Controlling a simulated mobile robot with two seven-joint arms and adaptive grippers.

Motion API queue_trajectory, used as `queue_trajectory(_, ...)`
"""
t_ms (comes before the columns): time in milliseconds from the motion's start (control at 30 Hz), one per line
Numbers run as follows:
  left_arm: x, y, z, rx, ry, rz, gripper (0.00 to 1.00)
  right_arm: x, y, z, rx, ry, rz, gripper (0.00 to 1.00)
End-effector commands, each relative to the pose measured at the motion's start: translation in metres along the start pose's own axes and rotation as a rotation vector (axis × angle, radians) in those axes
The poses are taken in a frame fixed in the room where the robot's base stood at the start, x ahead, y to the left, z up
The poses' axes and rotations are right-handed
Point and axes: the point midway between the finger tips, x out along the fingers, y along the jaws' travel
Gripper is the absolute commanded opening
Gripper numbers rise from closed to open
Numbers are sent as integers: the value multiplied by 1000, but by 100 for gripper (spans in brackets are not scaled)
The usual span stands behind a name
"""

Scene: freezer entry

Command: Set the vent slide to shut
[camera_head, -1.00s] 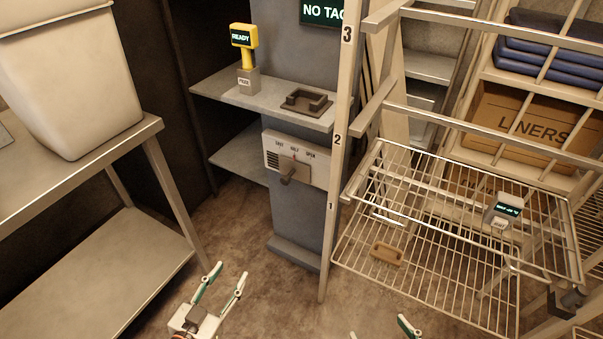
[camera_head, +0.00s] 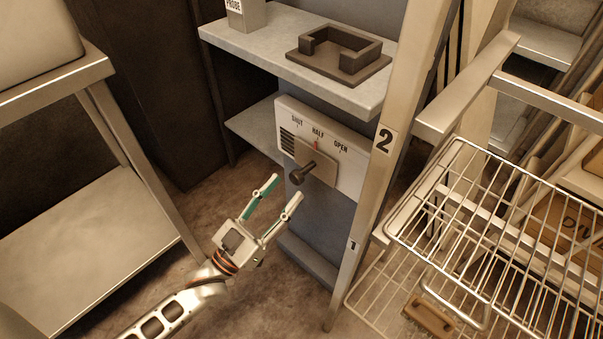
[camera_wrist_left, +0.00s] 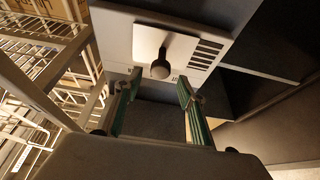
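The vent panel (camera_head: 346,172) is a white plate on the grey column, marked SHUT, HALF and OPEN from left to right. Its beige slide (camera_head: 319,159) carries a dark knob (camera_head: 302,175); a red mark shows below HALF. My left gripper (camera_head: 287,188) is open and empty, its fingers pointing up toward the knob from the lower left. In the left wrist view the knob (camera_wrist_left: 160,68) lies ahead, roughly between the open fingertips (camera_wrist_left: 159,82) but apparently beyond them. Contact with it is not visible. My right gripper is out of view.
A shelf with a dark bracket (camera_head: 340,56) and a probe holder (camera_head: 237,12) overhangs the panel. A beige post (camera_head: 400,130) and wire racks (camera_head: 480,230) stand right of it. A steel table (camera_head: 95,72) stands at left.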

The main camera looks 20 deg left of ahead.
Motion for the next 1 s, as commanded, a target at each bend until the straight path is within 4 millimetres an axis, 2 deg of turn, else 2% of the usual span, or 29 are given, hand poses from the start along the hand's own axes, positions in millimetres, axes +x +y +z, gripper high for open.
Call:
queue_trajectory(100,20,0,1,-1,1,0,40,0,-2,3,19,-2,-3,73)
queue_trajectory(300,43,1,2,-2,-2,0,40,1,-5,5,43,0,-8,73)
queue_trajectory(433,50,1,2,-2,-4,0,40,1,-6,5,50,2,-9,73)
queue_trajectory(700,51,1,2,-2,-4,0,40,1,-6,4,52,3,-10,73)
queue_trajectory(867,51,1,1,-2,-4,0,0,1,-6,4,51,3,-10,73)
queue_trajectory(1000,51,-1,1,-1,-4,0,0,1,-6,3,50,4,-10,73)
